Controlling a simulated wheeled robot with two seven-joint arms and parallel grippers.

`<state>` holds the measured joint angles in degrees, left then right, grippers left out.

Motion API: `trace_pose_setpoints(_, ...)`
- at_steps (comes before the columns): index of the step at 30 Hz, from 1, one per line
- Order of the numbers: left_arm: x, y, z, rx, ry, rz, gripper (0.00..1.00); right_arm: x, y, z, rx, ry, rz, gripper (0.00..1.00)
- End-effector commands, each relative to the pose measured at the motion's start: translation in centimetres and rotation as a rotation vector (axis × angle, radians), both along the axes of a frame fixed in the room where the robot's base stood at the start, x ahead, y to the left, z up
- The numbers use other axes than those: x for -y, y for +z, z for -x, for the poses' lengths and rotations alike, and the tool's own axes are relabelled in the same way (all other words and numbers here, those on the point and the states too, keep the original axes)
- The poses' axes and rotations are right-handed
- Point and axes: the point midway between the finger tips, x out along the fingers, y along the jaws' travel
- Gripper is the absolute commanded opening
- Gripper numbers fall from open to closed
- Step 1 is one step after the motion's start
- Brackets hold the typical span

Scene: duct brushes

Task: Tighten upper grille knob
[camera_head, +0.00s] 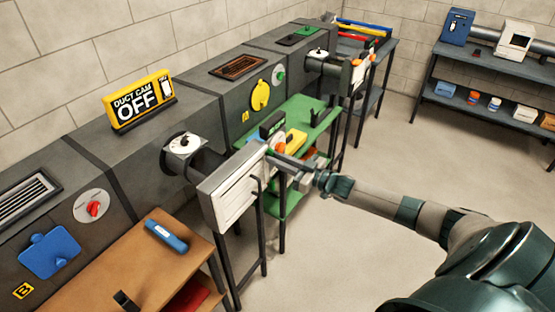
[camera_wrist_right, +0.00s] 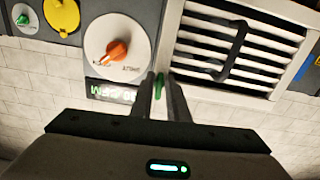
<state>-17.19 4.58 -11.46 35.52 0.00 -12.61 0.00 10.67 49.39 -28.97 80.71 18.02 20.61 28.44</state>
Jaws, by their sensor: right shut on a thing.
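The white slatted grille (camera_head: 232,190) is on the front of a duct outlet; its frame and a dark handle also show in the right wrist view (camera_wrist_right: 277,88). My right gripper (camera_head: 272,157) reaches in from the right at the grille's upper right corner. In the right wrist view its two fingers (camera_wrist_right: 160,82) are closed on a small green piece (camera_wrist_right: 159,87), which looks like the upper grille knob, beside the frame's edge. The fingers hide most of it, and its contact with the frame cannot be told. My left gripper is out of view.
A dial with an orange pointer (camera_wrist_right: 118,50) is close beside the fingers. A green shelf (camera_head: 318,112) stands behind the gripper. A wooden table (camera_head: 130,265) with a blue cylinder (camera_head: 166,236) is at the lower left. The floor at right centre is clear.

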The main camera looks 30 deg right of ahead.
Motion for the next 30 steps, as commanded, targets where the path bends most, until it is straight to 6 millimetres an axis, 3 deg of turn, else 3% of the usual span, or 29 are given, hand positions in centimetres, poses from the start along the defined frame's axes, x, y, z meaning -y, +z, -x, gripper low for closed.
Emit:
trace_pose_setpoints(7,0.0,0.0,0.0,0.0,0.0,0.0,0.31,0.0,-0.1,0.0,-0.001,0.0,0.002,0.0)
trace_pose_setpoints(8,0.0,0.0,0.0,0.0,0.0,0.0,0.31,0.0,-0.1,0.0,-0.001,0.0,0.002,0.19)
trace_pose_setpoints(9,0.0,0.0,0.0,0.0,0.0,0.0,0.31,0.0,-0.1,0.0,-0.001,0.0,0.001,0.27)
trace_pose_setpoints(22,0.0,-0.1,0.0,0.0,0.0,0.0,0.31,0.1,-0.1,0.3,-0.001,0.0,0.002,0.27)
trace_pose_setpoints(30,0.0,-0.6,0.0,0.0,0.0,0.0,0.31,0.9,-0.3,2.0,-0.003,0.0,0.001,0.27)
